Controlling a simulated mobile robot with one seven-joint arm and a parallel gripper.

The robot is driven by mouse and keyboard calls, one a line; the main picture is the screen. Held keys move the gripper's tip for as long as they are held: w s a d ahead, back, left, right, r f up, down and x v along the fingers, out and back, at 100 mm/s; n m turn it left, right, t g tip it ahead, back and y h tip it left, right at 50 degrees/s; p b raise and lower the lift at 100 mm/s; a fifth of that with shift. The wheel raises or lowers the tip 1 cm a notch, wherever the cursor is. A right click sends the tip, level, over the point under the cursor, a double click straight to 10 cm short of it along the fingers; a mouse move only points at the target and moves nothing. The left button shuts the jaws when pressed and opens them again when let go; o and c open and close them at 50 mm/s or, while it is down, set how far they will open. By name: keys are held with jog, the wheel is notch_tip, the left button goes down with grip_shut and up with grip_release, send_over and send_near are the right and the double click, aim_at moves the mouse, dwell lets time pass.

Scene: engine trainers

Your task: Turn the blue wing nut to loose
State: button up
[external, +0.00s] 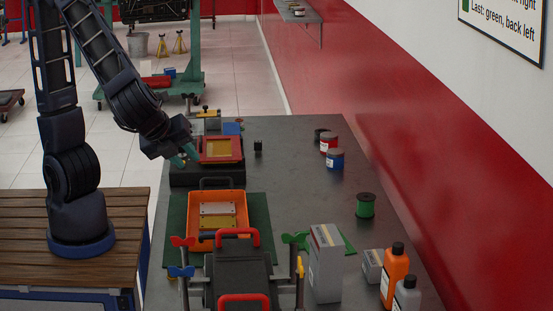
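A green wing nut (296,239) and a yellow one (300,270) are on the block's right side. My gripper (184,157) is far behind the blue wing nut, beside a red-framed tray on a black case. Its two teal fingers look apart, with nothing seen between them. The blue nut's thread is too small to make out.
An orange tray (191,222) lies behind the block. A grey box (325,265), orange bottle (395,277) and grey bottle (407,295) stand to the right. A green spool (365,205) and small cans (335,158) are farther back.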

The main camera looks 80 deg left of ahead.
jog(key=s+d+f+m+t, duration=0.1)
jog(key=d+f+m+t, duration=0.1)
jog(key=d+m, duration=0.4)
jog(key=s+d+f+m+t, duration=0.1)
jog(key=d+f+m+t, duration=0.15)
jog(key=d, duration=0.55)
jog(key=m+t+h, duration=0.4)
jog(key=m+h, duration=0.2)
jog(key=m, duration=0.4)
send_near(181, 267)
jog(key=shift+n, duration=0.25)
jog(key=x, duration=1)
jog(key=shift+a, duration=0.1)
grip_shut()
